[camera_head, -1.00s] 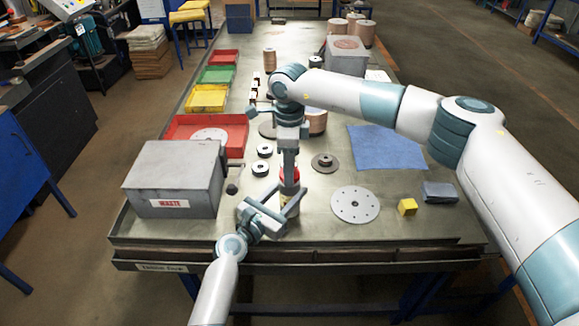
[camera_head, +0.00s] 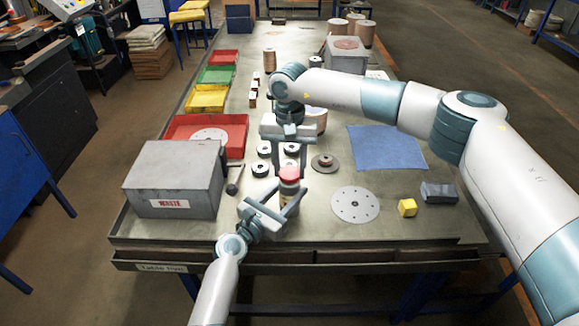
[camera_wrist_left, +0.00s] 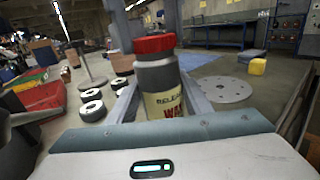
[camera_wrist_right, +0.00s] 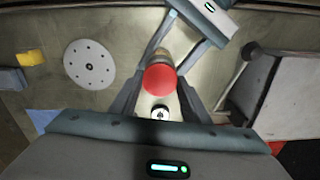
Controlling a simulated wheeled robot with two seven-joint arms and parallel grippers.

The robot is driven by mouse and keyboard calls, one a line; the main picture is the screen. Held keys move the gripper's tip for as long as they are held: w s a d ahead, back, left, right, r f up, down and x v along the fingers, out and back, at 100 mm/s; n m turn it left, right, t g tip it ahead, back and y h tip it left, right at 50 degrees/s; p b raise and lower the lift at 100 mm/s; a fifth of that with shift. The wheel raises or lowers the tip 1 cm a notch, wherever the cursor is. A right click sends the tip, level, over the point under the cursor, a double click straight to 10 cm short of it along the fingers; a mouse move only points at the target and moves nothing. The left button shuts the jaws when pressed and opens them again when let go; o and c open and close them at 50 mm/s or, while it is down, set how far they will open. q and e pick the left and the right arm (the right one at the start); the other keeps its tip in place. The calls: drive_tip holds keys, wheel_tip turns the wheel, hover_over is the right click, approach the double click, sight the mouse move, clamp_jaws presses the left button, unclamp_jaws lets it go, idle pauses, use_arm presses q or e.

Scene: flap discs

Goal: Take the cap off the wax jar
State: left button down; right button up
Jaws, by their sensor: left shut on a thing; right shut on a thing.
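The wax jar (camera_head: 288,190) is a small grey jar with a pale label, standing upright near the table's front. Its label shows in the left wrist view (camera_wrist_left: 166,104). The red cap (camera_head: 289,173) sits on top of the jar with no visible gap; it also shows in the left wrist view (camera_wrist_left: 154,43) and from above in the right wrist view (camera_wrist_right: 160,79). My left gripper (camera_head: 286,208) is shut on the jar's body from the front. My right gripper (camera_head: 290,172) points down from above, its fingers on either side of the cap, shut on it.
A grey waste box (camera_head: 172,180) stands to the left. Several black-and-white rings (camera_head: 263,149) and a brown disc (camera_head: 324,162) lie behind the jar. A large pale disc (camera_head: 354,204), a yellow block (camera_head: 407,207) and a grey block (camera_head: 439,192) lie to the right.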

sight(290, 172)
drive_tip(key=shift+n, duration=0.8)
drive_tip(key=shift+w, duration=0.1)
drive_tip(key=shift+r, duration=0.3)
drive_tip(key=shift+r, duration=0.7)
drive_tip(key=shift+r, duration=0.15)
drive_tip(key=shift+r, duration=2)
use_arm(q)
drive_tip(key=c, duration=0.8)
unclamp_jaws()
drive_tip(key=shift+c, duration=0.2)
